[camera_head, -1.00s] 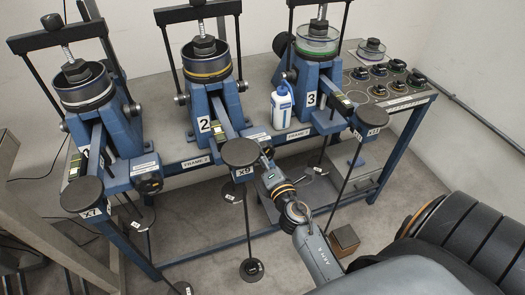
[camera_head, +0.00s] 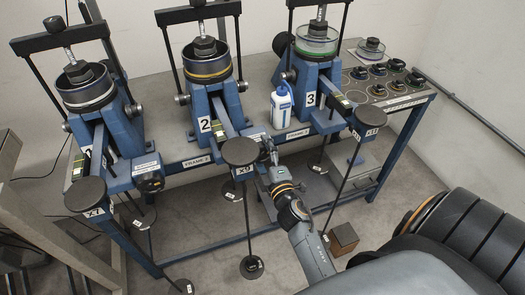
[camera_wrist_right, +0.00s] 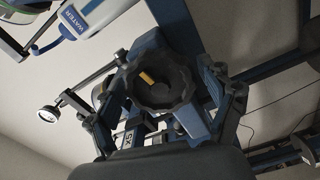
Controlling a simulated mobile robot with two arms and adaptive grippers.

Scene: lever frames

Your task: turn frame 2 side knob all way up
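Frame 2 (camera_head: 204,108) is a blue stand labelled 2, in the middle of the bench in the head view. Its side knob (camera_wrist_right: 160,82) is black and scalloped with an orange mark, and shows at the centre of the right wrist view. In the head view the knob is mostly hidden by my right gripper. My right gripper (camera_head: 267,148) is at the bench's front edge, right of the frame's round black weight pad (camera_head: 239,151). In the wrist view its open fingers (camera_wrist_right: 160,95) stand on either side of the knob, with gaps visible. My left gripper is not in view.
Frame 1 (camera_head: 97,92) stands at left and frame 3 (camera_head: 313,75) at right. A white water bottle (camera_head: 282,108) stands between frames 2 and 3. Hanging rods with black discs (camera_head: 252,267) are below the bench edge. A brown block (camera_head: 343,237) is low at right.

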